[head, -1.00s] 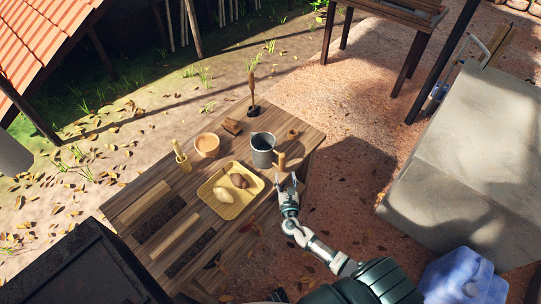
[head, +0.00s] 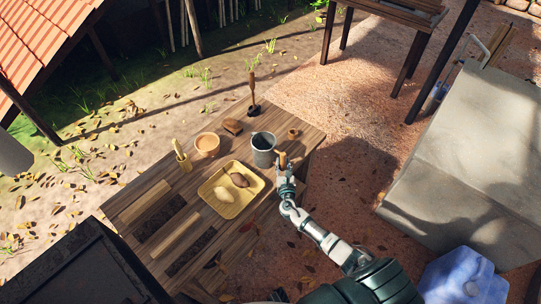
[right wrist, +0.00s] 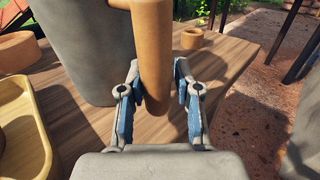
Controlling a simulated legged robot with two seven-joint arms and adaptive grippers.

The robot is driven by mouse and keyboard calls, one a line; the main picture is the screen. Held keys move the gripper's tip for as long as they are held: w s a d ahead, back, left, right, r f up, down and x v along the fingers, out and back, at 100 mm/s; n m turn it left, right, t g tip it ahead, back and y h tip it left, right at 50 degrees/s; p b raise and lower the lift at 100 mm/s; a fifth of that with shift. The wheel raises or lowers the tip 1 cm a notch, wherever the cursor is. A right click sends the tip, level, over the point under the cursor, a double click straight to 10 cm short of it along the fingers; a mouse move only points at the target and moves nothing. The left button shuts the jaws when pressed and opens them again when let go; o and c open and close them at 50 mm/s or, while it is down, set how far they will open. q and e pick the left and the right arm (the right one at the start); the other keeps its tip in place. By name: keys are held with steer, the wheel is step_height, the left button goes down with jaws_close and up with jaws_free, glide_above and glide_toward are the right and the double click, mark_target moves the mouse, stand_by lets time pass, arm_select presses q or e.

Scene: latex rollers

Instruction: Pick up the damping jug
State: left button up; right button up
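The damping jug (head: 263,150) is a grey metal pot with a wooden handle, upright near the right edge of the wooden table. Its grey side (right wrist: 80,45) and its thick wooden handle (right wrist: 153,60) fill much of the right wrist view. My right gripper (head: 284,170) is at the handle on the near right side of the jug. In the right wrist view its two fingers (right wrist: 157,90) stand on either side of the handle, open, with the handle between them. A firm grip does not show. My left gripper is not in view.
A yellow tray (head: 212,205) with lumps in it lies close to the jug. An orange bowl (head: 207,144), a small wooden cup (head: 293,133), a wooden block (head: 232,126), an upright tool (head: 253,108) and a yellow holder (head: 182,157) stand around on the table (head: 150,200).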

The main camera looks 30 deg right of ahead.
steer(key=shift+a, duration=0.2)
jaws_close()
steer(key=shift+a+r, duration=0.1)
steer(key=shift+a, duration=0.15)
steer(key=shift+r, duration=0.1)
steer(key=shift+d, duration=0.1)
